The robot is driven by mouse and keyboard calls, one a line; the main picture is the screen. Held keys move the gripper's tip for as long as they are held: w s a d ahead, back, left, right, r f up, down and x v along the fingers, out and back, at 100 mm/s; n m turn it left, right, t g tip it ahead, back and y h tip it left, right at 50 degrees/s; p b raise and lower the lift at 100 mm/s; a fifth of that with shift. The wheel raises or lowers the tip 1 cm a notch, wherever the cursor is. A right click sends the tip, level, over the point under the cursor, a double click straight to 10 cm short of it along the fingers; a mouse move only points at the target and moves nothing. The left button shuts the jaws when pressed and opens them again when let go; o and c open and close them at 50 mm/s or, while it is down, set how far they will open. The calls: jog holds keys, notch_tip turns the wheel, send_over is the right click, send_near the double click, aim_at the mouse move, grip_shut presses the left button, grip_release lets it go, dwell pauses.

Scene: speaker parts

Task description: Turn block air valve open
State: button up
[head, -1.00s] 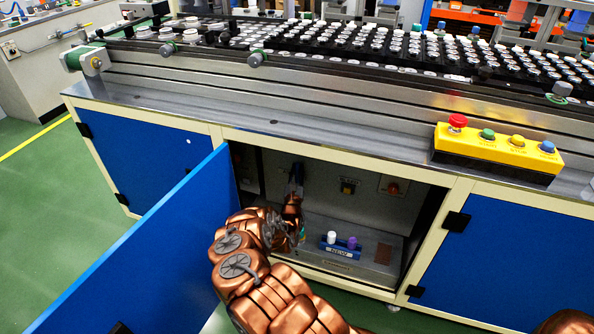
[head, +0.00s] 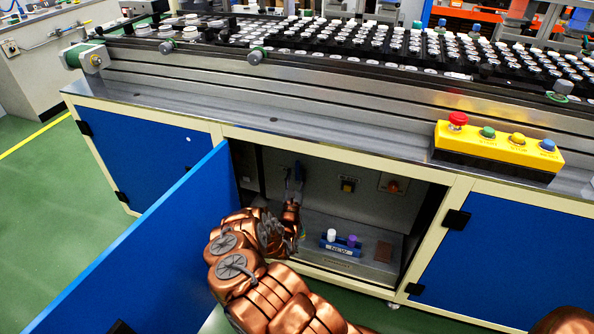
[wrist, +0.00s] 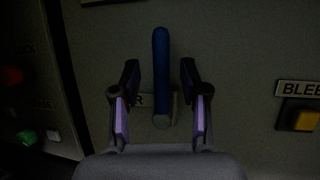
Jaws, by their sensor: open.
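The air valve's blue handle (wrist: 161,75) stands upright on the grey back panel inside the cabinet in the wrist view. My gripper (wrist: 160,85) is open, with one finger on each side of the handle and a visible gap on both sides. In the head view my gripper (head: 291,190) is inside the open cabinet, small and dark, in front of the left part of the back panel. Whether the fingers reach as deep as the handle is hard to tell.
A yellow button (wrist: 303,120) labelled BLEED sits right of the handle. A red button (wrist: 11,76) and a green one (wrist: 27,137) are at left. The blue cabinet door (head: 150,260) stands open left of my arm. A blue block (head: 340,246) with white and purple knobs sits on the cabinet floor.

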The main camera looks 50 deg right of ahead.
jog(key=v, duration=0.8)
jog(key=shift+a+f, duration=0.15)
jog(key=shift+a, duration=0.1)
jog(key=shift+s, duration=0.15)
